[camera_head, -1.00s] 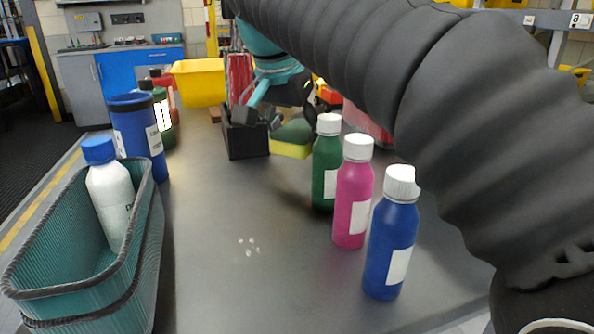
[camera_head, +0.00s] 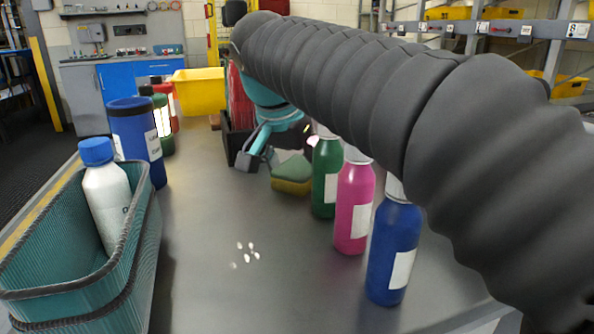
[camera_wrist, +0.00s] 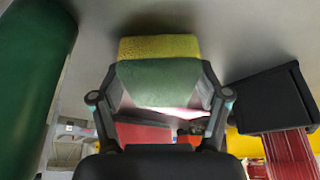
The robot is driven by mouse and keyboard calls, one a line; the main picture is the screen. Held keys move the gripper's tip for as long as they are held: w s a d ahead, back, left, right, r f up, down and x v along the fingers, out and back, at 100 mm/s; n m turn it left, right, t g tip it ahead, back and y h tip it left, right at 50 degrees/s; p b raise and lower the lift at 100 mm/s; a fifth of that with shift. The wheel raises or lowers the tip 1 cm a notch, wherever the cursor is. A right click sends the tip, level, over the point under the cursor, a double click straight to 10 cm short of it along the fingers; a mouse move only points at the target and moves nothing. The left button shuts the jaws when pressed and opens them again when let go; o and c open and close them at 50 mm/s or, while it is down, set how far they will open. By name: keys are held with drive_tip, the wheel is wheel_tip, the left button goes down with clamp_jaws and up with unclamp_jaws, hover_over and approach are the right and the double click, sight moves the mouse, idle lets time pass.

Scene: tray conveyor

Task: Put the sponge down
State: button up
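The sponge (camera_head: 292,180), yellow with a green pad, is in my gripper (camera_head: 270,160), close to the green bottle's left side. In the wrist view the sponge (camera_wrist: 158,80) sits between the two fingers of my gripper (camera_wrist: 160,85), which press against its sides. The sponge is over the grey table (camera_head: 210,225); I cannot tell whether its underside touches the table. My arm hides part of the area behind it.
Green (camera_head: 325,180), pink (camera_head: 353,210) and blue (camera_head: 393,250) bottles stand right of the sponge. A black box (camera_head: 228,150) is behind left. A teal basket (camera_head: 80,290) with a white bottle (camera_head: 106,200) is at left. The table's middle is clear apart from small white spots.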

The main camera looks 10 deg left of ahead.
drive_tip(key=shift+o, duration=0.3)
drive_tip(key=shift+r, duration=0.2)
drive_tip(key=p+v, duration=0.2)
drive_tip(key=v, duration=1)
drive_tip(key=shift+p, duration=0.3)
